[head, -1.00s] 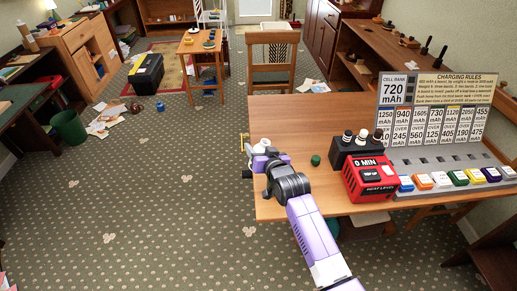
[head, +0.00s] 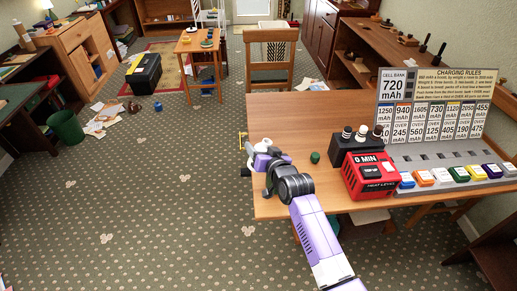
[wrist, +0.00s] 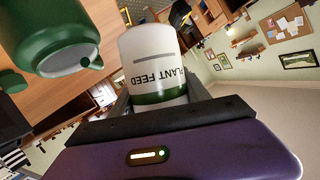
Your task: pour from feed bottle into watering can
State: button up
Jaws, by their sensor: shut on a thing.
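The feed bottle (wrist: 155,62), white with a green band and "PLANT FEED" lettering, is between the fingers of my gripper (wrist: 160,100) in the wrist view. In the head view my gripper (head: 262,158) is over the near left edge of the table, with a small white part of the bottle (head: 264,145) showing. A green vessel with a grey rim and small lip (wrist: 55,38), apparently the watering can, is close beside the bottle at the wrist view's upper left. It is cut off by the frame. I cannot make out the can in the head view.
A small green object (head: 315,157) stands on the wooden table (head: 290,120), right of my gripper. A red heater-like box (head: 370,176), a black holder (head: 345,150) and a charging rack (head: 430,165) fill the table's right side. A chair (head: 271,65) stands behind.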

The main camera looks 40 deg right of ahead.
jog(key=shift+s+d+f+m+b, duration=0.1)
jog(key=shift+d+f+m+b, duration=0.1)
jog(key=shift+f+b, duration=0.3)
jog(key=shift+d+f+m+b, duration=0.1)
jog(key=shift+f+m+b, duration=0.1)
jog(key=shift+b, duration=0.45)
jog(key=shift+f+m+t+y+b, duration=0.35)
jog(key=shift+f+m+b, duration=0.2)
jog(key=shift+b, duration=0.6)
jog(key=shift+a+f+m+t+b, duration=0.25)
jog(key=shift+m+b, duration=0.3)
jog(key=shift+b, duration=0.4)
jog(key=shift+w+a+m+y+b, duration=0.15)
jog(key=shift+w+m+y+b, duration=0.05)
jog(key=shift+m+y+b, duration=0.4)
jog(key=shift+a+r+m+t+b, duration=0.15)
jog(key=shift+r+m+t+b, duration=0.2)
jog(key=shift+m+b, duration=0.2)
jog(key=shift+w+r+m+t+b, duration=0.1)
jog(key=shift+r+m+t+b, duration=0.3)
jog(key=shift+m, duration=0.25)
jog(key=shift+a+r+m+b, duration=0.1)
jog(key=shift+r+m+b, duration=0.2)
jog(key=shift+m+b, duration=0.15)
jog(key=shift+r+m+t, duration=0.15)
jog(key=shift+m+t, duration=0.1)
